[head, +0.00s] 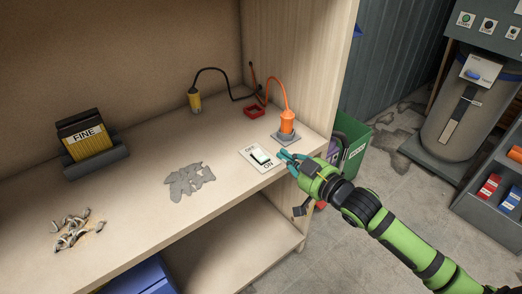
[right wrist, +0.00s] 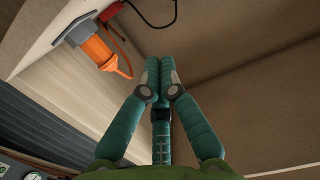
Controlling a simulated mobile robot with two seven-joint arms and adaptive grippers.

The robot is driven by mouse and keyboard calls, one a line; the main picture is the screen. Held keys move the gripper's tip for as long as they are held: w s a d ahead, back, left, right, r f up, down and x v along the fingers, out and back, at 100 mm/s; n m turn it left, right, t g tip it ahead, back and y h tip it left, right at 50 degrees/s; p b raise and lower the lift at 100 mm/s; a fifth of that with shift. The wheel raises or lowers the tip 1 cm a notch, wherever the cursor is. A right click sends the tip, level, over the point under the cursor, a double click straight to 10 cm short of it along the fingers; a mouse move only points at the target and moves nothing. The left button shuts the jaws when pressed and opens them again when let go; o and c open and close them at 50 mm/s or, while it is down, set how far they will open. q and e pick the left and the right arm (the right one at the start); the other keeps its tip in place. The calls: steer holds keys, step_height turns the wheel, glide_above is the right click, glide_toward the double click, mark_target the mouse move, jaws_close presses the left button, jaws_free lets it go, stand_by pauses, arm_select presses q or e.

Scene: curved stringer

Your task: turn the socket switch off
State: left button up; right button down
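The socket switch (head: 261,156) is a white plate with a light rocker, lying flat near the front right edge of the workbench. Its OFF label is on the far side and ON on the near side. I cannot tell for sure which side of the rocker is pressed. My right gripper (head: 285,157) has teal fingers just right of the switch plate; I cannot tell whether they touch it. In the right wrist view its fingertips (right wrist: 163,78) are together with nothing between them, and the switch does not show. My left gripper is not in view.
An orange plug (head: 287,122) stands in a grey socket behind the switch; it also shows in the right wrist view (right wrist: 96,48). A yellow-and-black connector (head: 195,102), a FINE box (head: 85,137), grey scraps (head: 189,179) and curled pieces (head: 72,233) lie on the bench (head: 225,150).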

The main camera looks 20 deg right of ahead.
steer(key=p, duration=0.1)
glide_above(261, 158)
steer(key=shift+s+d+f, duration=0.2)
steer(key=shift+s+f, duration=0.05)
steer(key=shift+f, duration=0.25)
steer(key=f, duration=0.3)
steer(key=shift+w+a+f, duration=0.15)
steer(key=shift+w+f, duration=0.05)
steer(key=shift+w, duration=0.1)
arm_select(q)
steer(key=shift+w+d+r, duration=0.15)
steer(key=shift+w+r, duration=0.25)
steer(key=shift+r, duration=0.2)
arm_select(e)
steer(key=shift+f, duration=0.4)
